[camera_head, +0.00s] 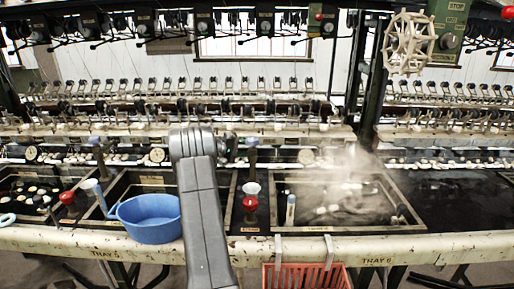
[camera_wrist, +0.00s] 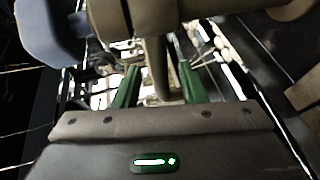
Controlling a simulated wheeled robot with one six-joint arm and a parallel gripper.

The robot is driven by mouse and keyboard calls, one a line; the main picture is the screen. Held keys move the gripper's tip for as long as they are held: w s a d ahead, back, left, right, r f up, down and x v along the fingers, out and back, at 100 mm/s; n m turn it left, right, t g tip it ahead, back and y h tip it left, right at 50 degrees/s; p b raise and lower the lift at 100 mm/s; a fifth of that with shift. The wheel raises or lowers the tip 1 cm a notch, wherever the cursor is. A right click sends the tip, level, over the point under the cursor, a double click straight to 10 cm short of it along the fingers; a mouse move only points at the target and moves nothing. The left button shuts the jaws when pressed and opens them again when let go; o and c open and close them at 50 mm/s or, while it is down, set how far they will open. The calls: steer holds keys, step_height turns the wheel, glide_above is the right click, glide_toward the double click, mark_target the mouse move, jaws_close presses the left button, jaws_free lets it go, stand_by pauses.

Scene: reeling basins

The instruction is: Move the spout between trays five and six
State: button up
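The tray five label (camera_head: 110,253) is on the front rail at left. The tray six label (camera_head: 376,261) is at right. A narrower pipe, apparently the spout (camera_wrist: 160,70), runs down between the green fingers of my gripper (camera_wrist: 158,80). A gap shows beside the left finger; contact at the right is unclear. My arm hides the gripper in the head view.
A blue bowl (camera_head: 150,218) sits on the front edge left of my arm. A red basket (camera_head: 306,276) hangs at the front rail. Steam rises over the right basin (camera_head: 350,229).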

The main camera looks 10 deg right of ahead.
steer(key=shift+x, duration=1.8)
jaws_close()
